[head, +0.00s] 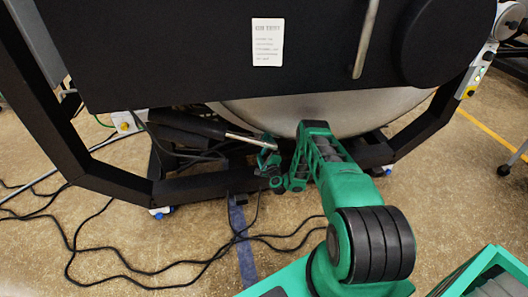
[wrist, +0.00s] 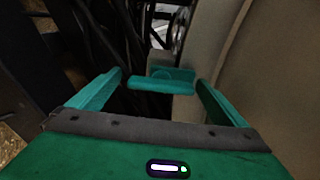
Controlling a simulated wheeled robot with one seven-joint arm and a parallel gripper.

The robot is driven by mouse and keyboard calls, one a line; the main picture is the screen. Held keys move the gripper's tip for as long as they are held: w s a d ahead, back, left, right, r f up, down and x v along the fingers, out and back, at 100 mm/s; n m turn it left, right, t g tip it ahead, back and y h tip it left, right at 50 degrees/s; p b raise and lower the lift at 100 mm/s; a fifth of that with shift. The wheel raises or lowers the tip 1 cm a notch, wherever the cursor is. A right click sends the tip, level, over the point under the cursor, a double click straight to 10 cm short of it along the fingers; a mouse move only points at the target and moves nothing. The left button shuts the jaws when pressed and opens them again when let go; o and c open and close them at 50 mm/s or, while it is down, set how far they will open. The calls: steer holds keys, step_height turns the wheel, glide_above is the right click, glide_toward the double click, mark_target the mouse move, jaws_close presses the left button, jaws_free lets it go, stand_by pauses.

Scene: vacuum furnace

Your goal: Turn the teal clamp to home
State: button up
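A teal clamp (wrist: 162,84) shows in the wrist view as a short bar with a rounded part behind it, beside a pale curved surface. My gripper (wrist: 160,78) is open, with one finger on each side of the clamp and visible gaps between. The clamp lies near the fingertips; I cannot tell its exact depth. In the head view my gripper (head: 277,172) is low under the furnace's rounded underside, beside the dark frame. There the clamp is hard to tell apart from my own green parts.
The pale furnace shell (wrist: 270,70) stands close on the right in the wrist view. Dark cables (wrist: 115,40) hang on the left. In the head view a black frame beam (head: 215,183) runs below, and loose cables (head: 120,265) lie across the floor.

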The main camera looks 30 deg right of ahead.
steer(key=shift+a, duration=0.1)
steer(key=v, duration=1)
steer(key=shift+s, duration=0.25)
stand_by(0.7)
